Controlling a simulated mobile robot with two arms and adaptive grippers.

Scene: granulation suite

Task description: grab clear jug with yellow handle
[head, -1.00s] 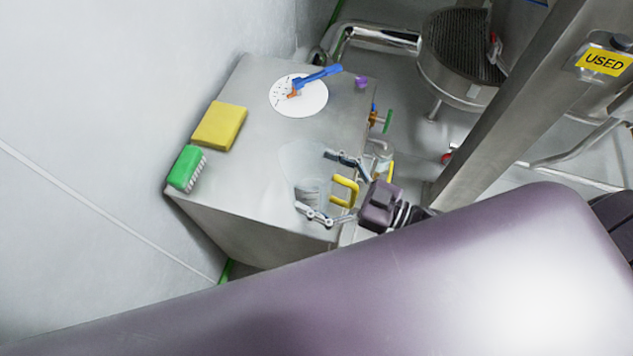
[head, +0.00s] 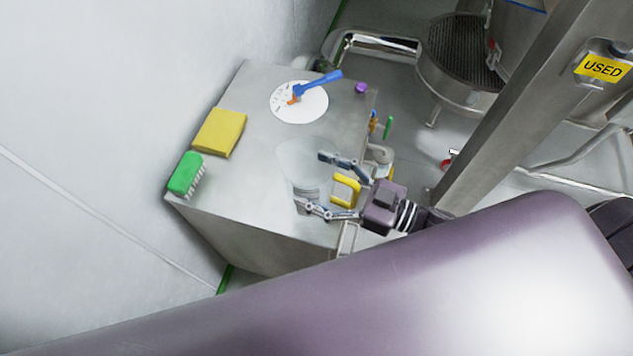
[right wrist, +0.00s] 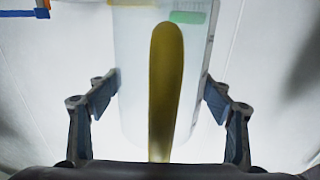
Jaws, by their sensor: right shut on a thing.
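The clear jug (head: 303,168) stands at the front right part of the steel cabinet top in the head view, its walls faint and see-through. Its yellow handle (head: 345,190) points toward my right gripper (head: 320,184). The right gripper's two fingers are on either side of the jug, shut on its body, with the handle between them. In the right wrist view the jug (right wrist: 140,85) fills the middle, the handle (right wrist: 166,90) upright in front and a finger pad at each side. My left gripper is not in view.
On the steel cabinet top (head: 250,170) lie a yellow sponge or cloth (head: 219,132), a green brush (head: 186,174), a white disc (head: 299,102) with a blue-handled tool (head: 318,84), and a small purple item (head: 361,88). A steel post (head: 515,105) with a USED sign (head: 602,67) stands at right.

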